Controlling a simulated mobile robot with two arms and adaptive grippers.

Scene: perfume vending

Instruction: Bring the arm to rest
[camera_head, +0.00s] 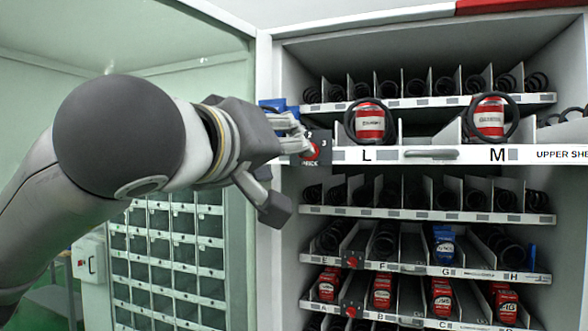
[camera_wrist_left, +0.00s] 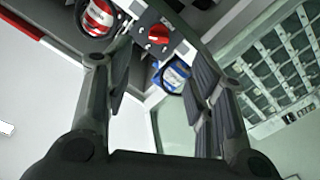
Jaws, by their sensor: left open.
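My left gripper (camera_head: 288,172) is open in front of the left end of the upper shelf. In the left wrist view its two fingers (camera_wrist_left: 155,65) are spread apart with nothing held between them. A red knob (camera_head: 311,151) sits on the shelf front just right of the upper finger; it also shows in the left wrist view (camera_wrist_left: 158,35). I cannot tell whether a finger touches it. A blue item (camera_head: 267,104) is partly hidden behind the gripper; a blue-and-white one shows in the wrist view (camera_wrist_left: 176,74). My right gripper is not in view.
Red cans stand in coils at slots L (camera_head: 370,124) and M (camera_head: 490,119). A shelf handle (camera_head: 432,154) protrudes. Lower shelves hold red items (camera_head: 382,290) and a blue one (camera_head: 444,247). A cabinet of small compartments (camera_head: 165,255) stands at the lower left.

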